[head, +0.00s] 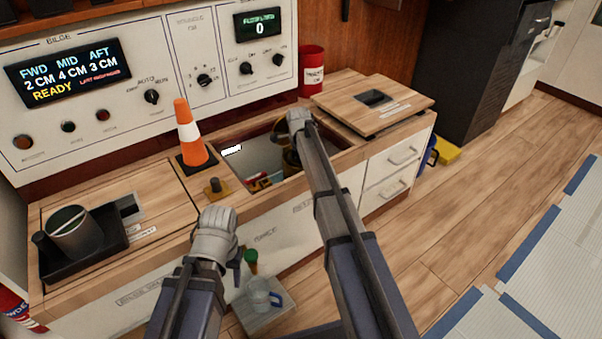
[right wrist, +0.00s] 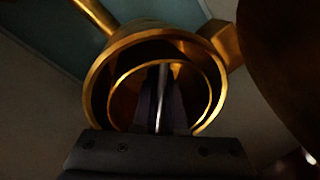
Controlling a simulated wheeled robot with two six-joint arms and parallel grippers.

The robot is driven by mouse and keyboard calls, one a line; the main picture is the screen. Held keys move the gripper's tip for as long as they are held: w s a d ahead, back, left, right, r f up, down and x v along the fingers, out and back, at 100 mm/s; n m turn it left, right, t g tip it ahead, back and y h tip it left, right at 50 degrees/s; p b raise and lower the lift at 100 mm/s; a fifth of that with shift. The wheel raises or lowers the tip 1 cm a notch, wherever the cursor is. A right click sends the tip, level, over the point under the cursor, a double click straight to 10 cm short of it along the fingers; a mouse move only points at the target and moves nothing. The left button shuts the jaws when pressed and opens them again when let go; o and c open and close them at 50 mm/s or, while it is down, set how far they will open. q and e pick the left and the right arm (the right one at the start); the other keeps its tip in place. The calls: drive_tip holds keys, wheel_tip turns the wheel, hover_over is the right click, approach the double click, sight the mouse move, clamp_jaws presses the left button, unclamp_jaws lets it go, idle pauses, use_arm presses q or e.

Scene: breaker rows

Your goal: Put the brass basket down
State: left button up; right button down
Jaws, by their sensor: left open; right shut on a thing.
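The brass basket (right wrist: 97,85) fills the middle of the right wrist view as a round brass rim with a thinner ring inside. My right gripper (right wrist: 160,95) is shut within that ring, on a part of the basket that its fingers mostly hide.
An orange and white cone (head: 189,135) stands left of the hatch. The lifted hatch lid (head: 390,100) lies on the counter at right. A grey cup (head: 70,232) sits in a black tray (head: 100,254) at left. A red can (head: 312,72) stands behind the hatch.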

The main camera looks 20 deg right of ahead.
use_arm(q)
drive_tip(key=shift+f, duration=0.6)
use_arm(e)
drive_tip(key=shift+f, duration=0.6)
drive_tip(key=shift+f, duration=0.1)
drive_tip(key=shift+f+b, duration=0.15)
drive_tip(key=shift+b, duration=0.2)
use_arm(q)
drive_tip(key=shift+f, duration=0.15)
use_arm(e)
drive_tip(key=c, duration=1)
unclamp_jaws()
use_arm(q)
wheel_tip(320, 180, up, 12)
drive_tip(key=p, duration=1.2)
use_arm(e)
drive_tip(key=r, duration=0.4)
drive_tip(key=s+r, duration=0.1)
drive_tip(key=r, duration=0.3)
drive_tip(key=s+a+r, duration=0.1)
drive_tip(key=r, duration=0.3)
drive_tip(key=shift+r, duration=0.15)
